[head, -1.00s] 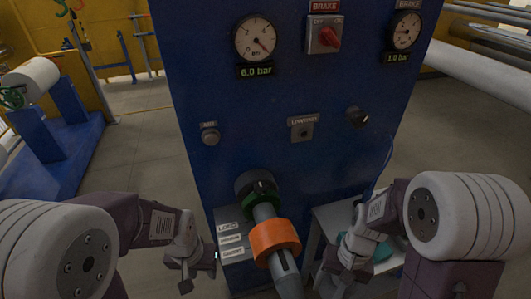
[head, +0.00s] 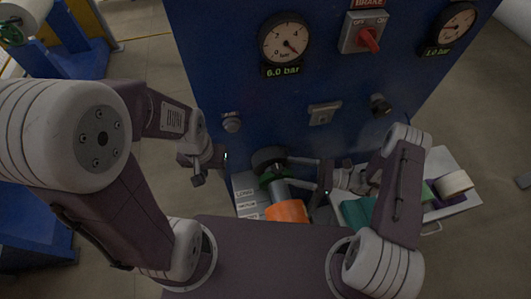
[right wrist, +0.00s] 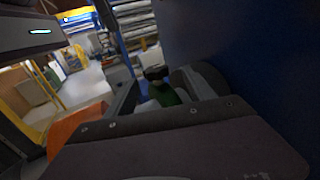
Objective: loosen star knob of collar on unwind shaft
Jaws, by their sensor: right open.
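The unwind shaft (head: 280,191) sticks out of the blue cabinet, with a dark round hub (head: 267,157) at its base. A green collar (head: 271,175) sits on the shaft by the hub, and an orange collar (head: 288,211) sits nearer its free end. My right gripper (head: 298,173) is open, its fingers reaching left towards the green collar. In the right wrist view the green collar (right wrist: 166,96) shows beyond the near finger, with a small dark knob (right wrist: 155,73) on it; contact cannot be told. My left gripper (head: 205,165) is left of the shaft, its jaws unclear.
The blue cabinet (head: 220,70) stands close ahead, with gauges, a red brake switch (head: 368,40) and small knobs. A label box (head: 247,198) is left of the shaft. A pale tray (head: 455,205) with rolls lies to the right, behind my right arm.

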